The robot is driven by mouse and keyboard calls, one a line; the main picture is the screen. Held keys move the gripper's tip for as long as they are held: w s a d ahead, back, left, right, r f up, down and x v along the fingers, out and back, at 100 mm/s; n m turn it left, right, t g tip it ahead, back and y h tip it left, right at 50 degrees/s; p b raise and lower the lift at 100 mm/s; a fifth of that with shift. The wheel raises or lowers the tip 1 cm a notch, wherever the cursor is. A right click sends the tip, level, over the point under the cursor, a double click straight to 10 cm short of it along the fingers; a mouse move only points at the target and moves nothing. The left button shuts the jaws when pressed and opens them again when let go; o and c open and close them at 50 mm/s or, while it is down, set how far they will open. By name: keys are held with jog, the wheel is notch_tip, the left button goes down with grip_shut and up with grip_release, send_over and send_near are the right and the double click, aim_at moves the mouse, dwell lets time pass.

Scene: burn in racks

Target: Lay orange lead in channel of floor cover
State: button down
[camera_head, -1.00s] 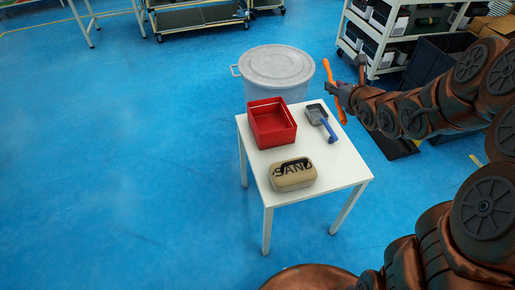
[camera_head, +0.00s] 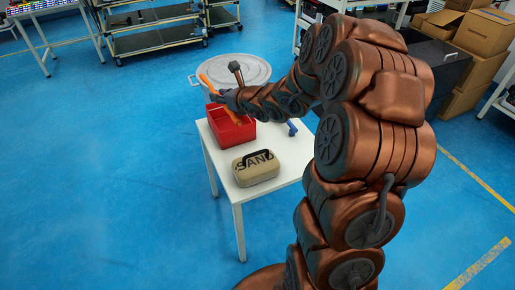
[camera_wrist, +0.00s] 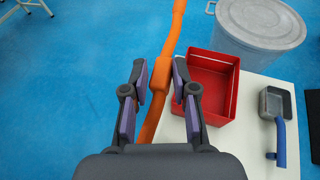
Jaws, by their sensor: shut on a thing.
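My gripper (camera_head: 222,97) is shut on the orange lead (camera_head: 206,81), above the far left side of the white table. In the wrist view, my gripper (camera_wrist: 160,80) has a finger on each side of a thicker part of the orange lead (camera_wrist: 177,22). The lead is stiff-looking and slanted, with its ends beyond the fingers; its lower part passes behind the gripper body. I cannot make out a floor cover with a channel in either current view.
The white table (camera_head: 212,152) holds a red open box (camera_head: 232,129), a tan SAND bag (camera_head: 255,170) and a scoop with a blue handle (camera_wrist: 281,148). A grey lidded drum (camera_wrist: 262,18) stands behind it. Shelves (camera_head: 160,40) stand at the back. Blue floor is clear at left.

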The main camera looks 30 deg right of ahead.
jog(key=d+f+b, duration=0.7)
jog(key=d+f, duration=0.4)
jog(key=m+h+b, duration=0.1)
jog(key=b, duration=0.4)
send_over(275, 148)
notch_tip(275, 148, down, 8)
jog(key=shift+s+f+b, duration=0.1)
jog(key=shift+f+b, duration=0.85)
jog(key=shift+f, duration=3.8)
jog(key=shift+f, duration=0.1)
jog(key=c, duration=0.9)
grip_release()
